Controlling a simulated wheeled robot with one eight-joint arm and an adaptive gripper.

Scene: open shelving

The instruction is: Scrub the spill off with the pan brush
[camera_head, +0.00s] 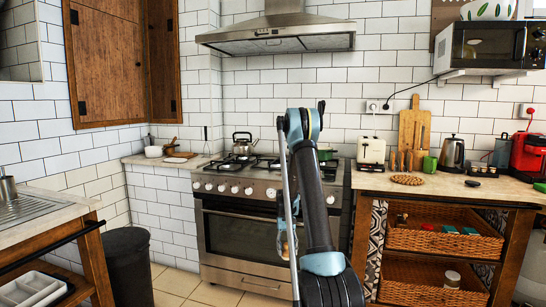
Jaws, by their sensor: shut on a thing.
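My arm rises from the bottom centre and folds over in front of the oven. My gripper (284,238) is low in front of the oven door, mostly hidden behind my own arm links. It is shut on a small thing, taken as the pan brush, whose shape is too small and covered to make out. I cannot make out a spill on any surface in view.
The right counter (440,186) holds a toaster (371,152), cutting board (413,130) and woven trivet (407,180). Wicker baskets (440,242) sit below. A dark bin (128,262) stands left.

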